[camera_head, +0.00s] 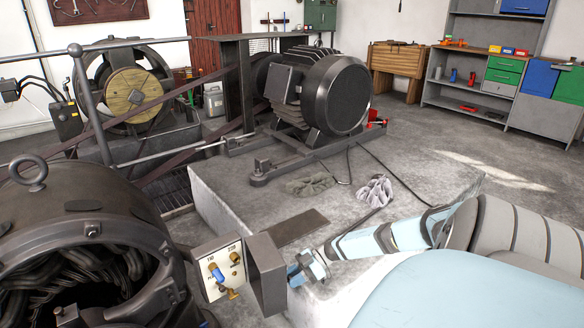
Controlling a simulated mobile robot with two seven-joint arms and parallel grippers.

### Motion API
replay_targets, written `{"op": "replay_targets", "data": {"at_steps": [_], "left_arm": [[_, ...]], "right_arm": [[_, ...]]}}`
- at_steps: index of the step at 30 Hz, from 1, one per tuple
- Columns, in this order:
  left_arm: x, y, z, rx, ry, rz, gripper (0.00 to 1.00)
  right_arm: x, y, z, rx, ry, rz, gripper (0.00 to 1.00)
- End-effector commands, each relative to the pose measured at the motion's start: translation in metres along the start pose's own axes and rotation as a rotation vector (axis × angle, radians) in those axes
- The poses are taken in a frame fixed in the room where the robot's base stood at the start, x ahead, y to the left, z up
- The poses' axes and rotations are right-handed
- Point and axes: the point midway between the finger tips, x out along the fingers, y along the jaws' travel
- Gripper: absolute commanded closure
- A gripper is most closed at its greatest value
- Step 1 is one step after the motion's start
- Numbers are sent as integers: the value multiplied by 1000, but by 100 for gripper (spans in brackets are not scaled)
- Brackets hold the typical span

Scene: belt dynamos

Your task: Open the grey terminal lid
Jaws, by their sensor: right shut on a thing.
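The grey terminal lid (266,276) is a dark grey, box-shaped cover at the lower middle. It stands swung out to the right of the cream terminal panel (211,262), whose face is exposed. The panel carries the marks 110 and 220, brass terminals and a blue-capped part (216,272). The panel sits beside the big dark dynamo (85,228) at the lower left. My right gripper (296,272) is at the right edge of the lid and shut on it; the exact contact of the fingers is partly hidden. My left gripper does not show.
A metal railing (90,105) and belts are on the left. Open floor (450,140) lies to the right, before the shelves.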

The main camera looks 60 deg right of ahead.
Motion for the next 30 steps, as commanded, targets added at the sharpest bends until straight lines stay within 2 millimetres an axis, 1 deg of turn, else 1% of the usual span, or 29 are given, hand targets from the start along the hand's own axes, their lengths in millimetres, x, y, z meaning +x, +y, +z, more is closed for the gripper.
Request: {"op": "replay_targets", "data": {"at_steps": [8,9,11,12,19,22,26,30], "left_arm": [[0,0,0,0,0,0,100],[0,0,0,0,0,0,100],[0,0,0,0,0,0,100],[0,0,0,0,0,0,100],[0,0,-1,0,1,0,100],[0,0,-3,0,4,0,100],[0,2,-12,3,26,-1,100],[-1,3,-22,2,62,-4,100]], "right_arm": [[0,0,0,0,-1,0,100],[0,0,0,0,-1,0,64],[0,0,0,0,-1,0,50],[0,0,0,0,-1,0,49],[0,0,0,0,0,1,49],[-5,0,0,0,-2,1,49],[-24,0,-2,0,-3,1,49],[-55,0,-2,2,-4,1,49]]}}
